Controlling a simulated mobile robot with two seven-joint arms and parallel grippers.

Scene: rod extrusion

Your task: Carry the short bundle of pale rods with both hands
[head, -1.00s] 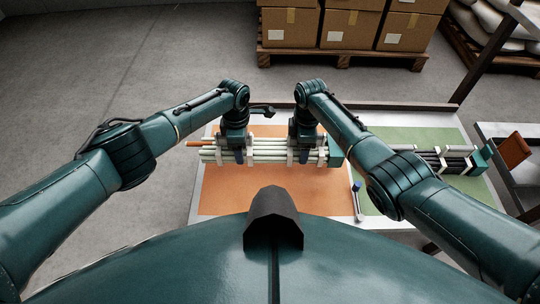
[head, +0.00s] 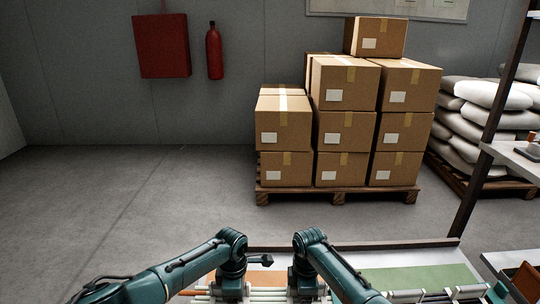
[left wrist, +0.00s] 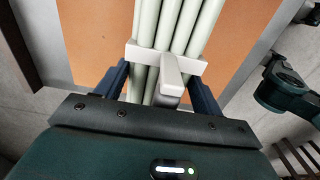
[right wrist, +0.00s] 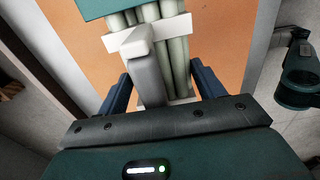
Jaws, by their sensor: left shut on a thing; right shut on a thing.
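The short bundle of pale rods (head: 265,293) shows at the bottom edge of the head view, partly cut off, over the orange mat (head: 262,279). My left gripper (head: 231,291) is shut on its left part, and my right gripper (head: 304,292) is shut on its right part. In the left wrist view, the pale rods (left wrist: 177,22) run between the fingers beside a white clamp (left wrist: 150,53) with a grey handle. In the right wrist view, the rods (right wrist: 180,60) sit between the fingers, with a similar clamp and a teal end block (right wrist: 110,7). I cannot tell whether the bundle touches the mat.
A green mat (head: 415,280) with a dark-rod bundle (head: 440,296) lies to the right. A dark upright post (head: 478,180) stands at the table's right rear. Stacked cartons (head: 343,130) on a pallet and white sacks (head: 490,120) stand behind. Floor at the left is clear.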

